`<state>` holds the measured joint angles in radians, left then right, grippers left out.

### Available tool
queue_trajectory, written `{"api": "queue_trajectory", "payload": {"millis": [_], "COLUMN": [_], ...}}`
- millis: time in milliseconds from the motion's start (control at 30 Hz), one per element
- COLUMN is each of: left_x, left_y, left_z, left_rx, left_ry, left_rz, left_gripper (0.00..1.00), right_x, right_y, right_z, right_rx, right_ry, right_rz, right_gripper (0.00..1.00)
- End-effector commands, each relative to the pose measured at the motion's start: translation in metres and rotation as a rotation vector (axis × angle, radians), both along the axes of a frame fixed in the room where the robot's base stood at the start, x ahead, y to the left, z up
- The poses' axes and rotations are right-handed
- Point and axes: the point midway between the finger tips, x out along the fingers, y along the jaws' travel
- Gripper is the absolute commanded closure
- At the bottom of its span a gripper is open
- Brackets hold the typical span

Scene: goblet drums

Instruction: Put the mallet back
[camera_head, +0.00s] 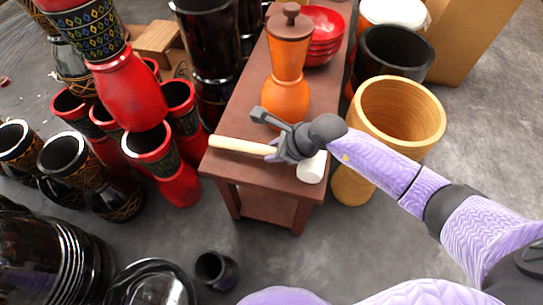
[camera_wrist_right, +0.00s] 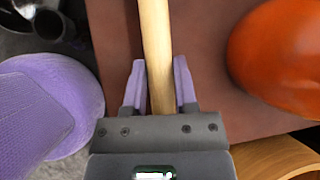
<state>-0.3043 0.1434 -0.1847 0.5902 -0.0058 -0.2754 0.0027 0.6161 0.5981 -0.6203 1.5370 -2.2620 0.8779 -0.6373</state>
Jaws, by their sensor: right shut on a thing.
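The mallet has a pale wooden handle (camera_head: 236,146) and a white head (camera_head: 312,168). My right gripper (camera_head: 278,151) is shut on the handle, over the front end of the brown table (camera_head: 250,172). The handle's free end points left, near the table's left edge, and the head is to the right, below my wrist. I cannot tell whether the mallet touches the table top. In the right wrist view the handle (camera_wrist_right: 155,35) runs between the two purple fingers of the gripper (camera_wrist_right: 160,84). My left gripper is not in view.
An orange vessel with a brown lid (camera_head: 287,72) stands on the table behind my gripper. Stacked red bowls (camera_head: 322,38) sit farther back. Red and black goblet drums (camera_head: 165,165) crowd the left floor. A wooden drum (camera_head: 400,105) stands at the right.

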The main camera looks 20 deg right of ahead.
Motion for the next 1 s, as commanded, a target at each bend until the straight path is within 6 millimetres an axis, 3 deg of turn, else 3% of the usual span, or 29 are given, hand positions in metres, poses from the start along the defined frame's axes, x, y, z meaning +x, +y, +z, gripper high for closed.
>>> {"api": "queue_trajectory", "payload": {"millis": [33,67,400,433,567,600,867,1000], "left_x": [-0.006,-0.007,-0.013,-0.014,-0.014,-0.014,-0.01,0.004], "left_y": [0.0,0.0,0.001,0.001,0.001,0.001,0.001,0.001], "left_z": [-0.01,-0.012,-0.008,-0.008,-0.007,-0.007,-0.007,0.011], "left_rx": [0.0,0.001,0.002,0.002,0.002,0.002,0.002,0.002], "left_ry": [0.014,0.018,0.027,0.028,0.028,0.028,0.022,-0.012], "left_rz": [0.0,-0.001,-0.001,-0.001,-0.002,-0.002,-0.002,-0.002], "left_gripper": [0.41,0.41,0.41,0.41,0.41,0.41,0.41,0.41], "right_x": [-0.001,-0.001,0.0,0.0,0.0,0.0,0.0,-0.009], "right_y": [0.0,0.0,0.0,0.0,0.0,0.0,0.0,-0.009], "right_z": [-0.018,-0.021,-0.02,-0.019,-0.019,-0.019,-0.017,0.011], "right_rx": [0.001,0.002,0.0,0.001,0.0,0.0,0.001,-0.002], "right_ry": [0.007,0.006,0.001,0.001,0.0,0.0,0.0,-0.006], "right_rz": [0.0,0.0,0.001,0.001,0.001,0.001,0.002,0.001], "right_gripper": [1.0,1.0,1.0,0.6,0.33,0.29,0.29,0.29]}}
